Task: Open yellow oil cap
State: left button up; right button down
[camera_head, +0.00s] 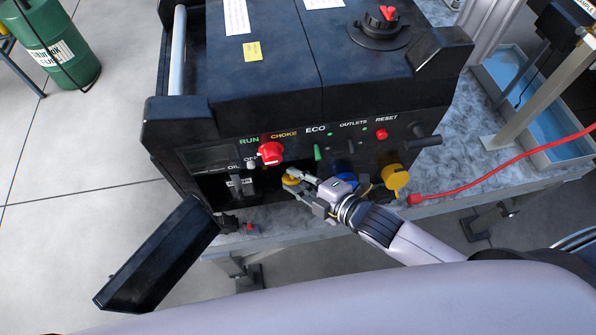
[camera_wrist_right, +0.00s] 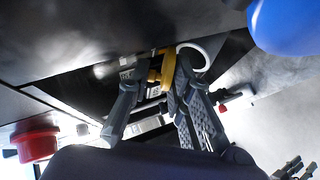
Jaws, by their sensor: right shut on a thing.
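The yellow oil cap (camera_head: 291,181) sits low on the front of the black generator (camera_head: 240,110), in a dark recess. My right gripper (camera_head: 299,183) comes in from the lower right and is shut on the cap. In the right wrist view the yellow cap (camera_wrist_right: 168,68) shows between the fingers of my right gripper (camera_wrist_right: 160,90), with a pale ring beside it. Whether the cap is still seated cannot be told. A black panel (camera_head: 160,258) hangs out at the lower left, away from the recess.
Above the recess are a red choke knob (camera_head: 271,153) and a green eco switch (camera_head: 317,153). A yellow outlet cover (camera_head: 395,178) is right of my gripper. A red cable (camera_head: 470,183) crosses the bench. A green fuel tank (camera_head: 58,42) stands far left.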

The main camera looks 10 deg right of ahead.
jog(key=r+p, duration=0.1)
jog(key=p, duration=0.1)
jog(key=g+p, duration=0.1)
jog(key=p, duration=0.1)
jog(key=shift+w+r+m, duration=0.3)
jog(key=shift+w+r, duration=0.05)
jog(key=shift+w, duration=0.05)
jog(key=shift+w+f+m+g+h, duration=0.2)
jog(key=shift+f+m+g+h, duration=0.15)
jog(key=shift+g, duration=0.55)
jog(key=c, duration=1.6)
grip_release()
jog(key=shift+c, duration=0.2)
